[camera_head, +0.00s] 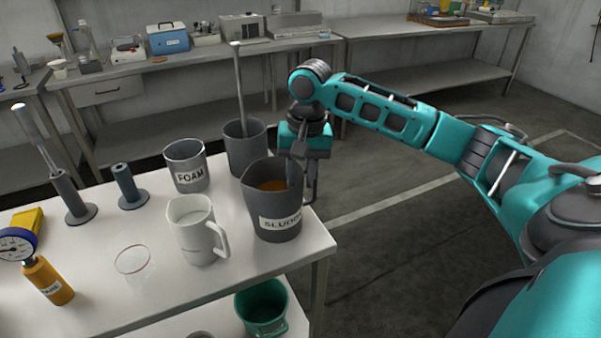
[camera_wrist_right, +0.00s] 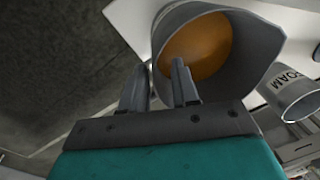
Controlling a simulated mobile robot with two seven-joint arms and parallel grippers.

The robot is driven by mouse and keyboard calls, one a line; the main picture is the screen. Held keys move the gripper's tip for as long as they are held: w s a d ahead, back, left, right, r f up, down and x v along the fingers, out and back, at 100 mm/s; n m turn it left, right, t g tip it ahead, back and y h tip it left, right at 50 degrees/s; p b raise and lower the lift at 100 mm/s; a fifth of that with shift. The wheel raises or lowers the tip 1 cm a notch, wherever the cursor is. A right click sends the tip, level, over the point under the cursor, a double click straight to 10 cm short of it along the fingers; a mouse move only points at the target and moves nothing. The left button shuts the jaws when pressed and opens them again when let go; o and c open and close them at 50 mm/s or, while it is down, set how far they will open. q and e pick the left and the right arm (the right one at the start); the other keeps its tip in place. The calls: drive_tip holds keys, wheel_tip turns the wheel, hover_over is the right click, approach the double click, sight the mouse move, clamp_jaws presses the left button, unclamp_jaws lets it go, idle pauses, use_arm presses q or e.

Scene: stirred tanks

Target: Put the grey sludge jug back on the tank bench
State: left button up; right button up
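The grey sludge jug (camera_head: 265,213) stands upright at the right edge of the tank bench (camera_head: 110,290), with orange-brown sludge inside and a white label on its front. I cannot tell whether its base touches the bench top. My right gripper (camera_head: 303,174) comes down at the jug's right side. In the right wrist view the jug's mouth (camera_wrist_right: 240,60) fills the upper middle. The fingers of my right gripper (camera_wrist_right: 160,85) are close together, one overlapping the rim and one outside it. They appear shut on the jug's side; the exact contact is hidden. My left gripper is not in view.
A FOAM beaker (camera_head: 188,173), a grey tank with a rod (camera_head: 245,152) and a white jug (camera_head: 197,240) stand close to the sludge jug. A green bucket (camera_head: 262,312) is on the lower shelf. Open floor (camera_head: 390,240) lies right of the bench.

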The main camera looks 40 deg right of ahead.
drive_tip(key=shift+o, duration=0.2)
wheel_tip(320, 180, up, 12)
drive_tip(key=shift+s+d, duration=0.3)
drive_tip(key=shift+d, duration=0.1)
idle(0.6)
